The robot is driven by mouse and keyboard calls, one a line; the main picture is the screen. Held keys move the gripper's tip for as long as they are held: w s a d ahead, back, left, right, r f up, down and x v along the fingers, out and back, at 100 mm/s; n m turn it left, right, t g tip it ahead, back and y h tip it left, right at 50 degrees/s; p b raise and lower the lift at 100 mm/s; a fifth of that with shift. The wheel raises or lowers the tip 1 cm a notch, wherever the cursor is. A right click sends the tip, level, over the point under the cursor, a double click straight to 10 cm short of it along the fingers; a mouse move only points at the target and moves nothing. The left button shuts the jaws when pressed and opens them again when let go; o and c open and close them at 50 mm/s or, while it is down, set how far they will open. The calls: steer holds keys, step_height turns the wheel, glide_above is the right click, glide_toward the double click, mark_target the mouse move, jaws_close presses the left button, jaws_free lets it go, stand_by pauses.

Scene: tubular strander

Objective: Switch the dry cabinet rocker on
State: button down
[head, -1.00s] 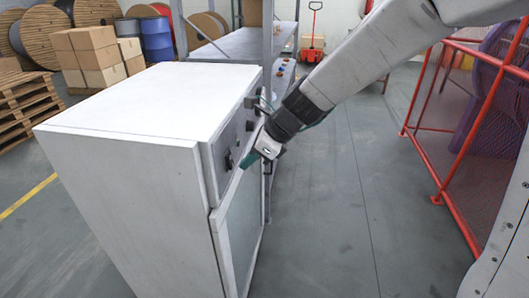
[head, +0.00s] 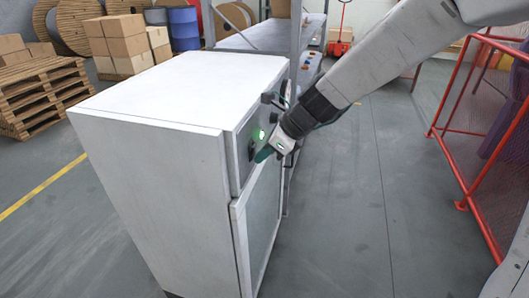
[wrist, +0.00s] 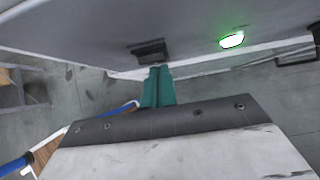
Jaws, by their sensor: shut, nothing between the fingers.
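The white dry cabinet (head: 165,150) stands in the middle of the head view, its control panel on the right-hand face. The dark rocker (wrist: 151,50) is on that panel in the wrist view; in the head view it is a small dark patch (head: 251,150). A lamp (head: 261,135) beside it glows green, and it also shows in the wrist view (wrist: 232,40). My gripper (head: 263,154) is shut and empty. Its teal fingertips (wrist: 158,72) are right at the rocker's edge; I cannot tell whether they touch. The rocker's exact tilt is unclear.
A dark handle (head: 272,99) sticks out at the panel's far end. A metal shelf rack (head: 262,40) stands behind the cabinet. A red fence (head: 470,130) stands on the right. The floor between fence and cabinet is clear.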

steer(key=shift+r, duration=0.1)
steer(key=shift+r, duration=0.9)
steer(key=s+d+r, duration=0.2)
steer(key=d, duration=0.4)
steer(key=s+d+r, duration=0.2)
steer(key=d+r, duration=0.1)
steer(key=d, duration=0.2)
steer(key=s+d+n+h, duration=0.2)
steer(key=s+d+n, duration=0.2)
steer(key=s+n, duration=0.3)
steer(key=s+d+r+n+h, duration=0.1)
steer(key=s+d+n+h, duration=0.1)
steer(key=s+d+n, duration=0.2)
steer(key=s+d+n+g+h, duration=0.1)
steer(key=s+d+n+h, duration=0.2)
steer(key=s+n, duration=0.7)
steer(key=shift+s+d+r+n, duration=0.4)
steer(key=shift+s+d, duration=0.6)
steer(key=shift+s, duration=0.6)
steer(key=c, duration=2.1)
jaws_free()
steer(key=shift+c, duration=0.2)
